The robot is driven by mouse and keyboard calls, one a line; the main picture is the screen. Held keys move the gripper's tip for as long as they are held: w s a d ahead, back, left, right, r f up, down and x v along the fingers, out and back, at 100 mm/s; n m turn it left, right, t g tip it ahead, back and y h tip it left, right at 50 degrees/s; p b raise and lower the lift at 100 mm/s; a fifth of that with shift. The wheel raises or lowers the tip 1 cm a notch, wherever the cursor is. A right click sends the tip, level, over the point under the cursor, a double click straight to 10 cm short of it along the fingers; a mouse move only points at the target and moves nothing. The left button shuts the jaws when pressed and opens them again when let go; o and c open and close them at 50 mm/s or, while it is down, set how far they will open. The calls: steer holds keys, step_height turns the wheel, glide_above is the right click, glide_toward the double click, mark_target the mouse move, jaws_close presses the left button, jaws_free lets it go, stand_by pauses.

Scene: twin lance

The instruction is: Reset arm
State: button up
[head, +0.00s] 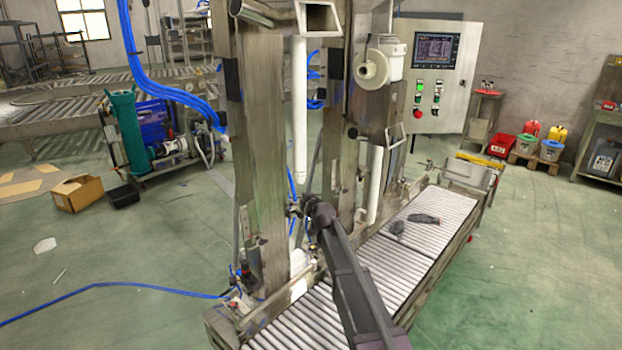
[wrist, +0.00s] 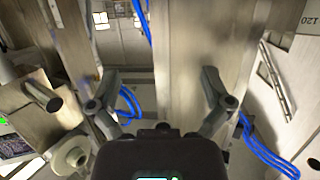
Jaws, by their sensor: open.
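My arm reaches from the bottom of the head view up to the steel twin-lance machine (head: 258,170). My gripper (head: 306,208) is small there, close to the machine's columns, and its fingers are hard to make out. In the wrist view my gripper (wrist: 162,110) has its two fingers spread wide with nothing between them. A steel column (wrist: 182,60) stands beyond the fingers. I cannot tell how far the fingertips are from it. Two white lances hang on the machine, the left lance (head: 299,120) and the right lance (head: 375,185).
A roller conveyor (head: 440,215) runs under the machine, with dark tool-like items (head: 424,218) on it. A control panel (head: 436,75) stands behind. Blue hoses (head: 165,85) hang at the left. A cardboard box (head: 78,193) sits on the open green floor.

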steer(key=s+d+f+m+g+h+p, duration=0.1)
steer(key=s+d+g+h+p, duration=0.1)
steer(key=s+d, duration=0.7)
steer(key=s+d+f+m+g+h+p, duration=0.2)
steer(key=s+d+g+p, duration=0.2)
steer(key=s, duration=1.4)
steer(key=s+d+f+m+g+h+p, duration=0.1)
steer(key=s+d+g, duration=0.6)
steer(key=s+d, duration=0.7)
steer(key=shift+s+d+f+m+h+p, duration=0.15)
steer(key=shift+d+m+h+p, duration=0.15)
steer(key=shift+m+h+p, duration=0.7)
steer(key=shift+n, duration=0.3)
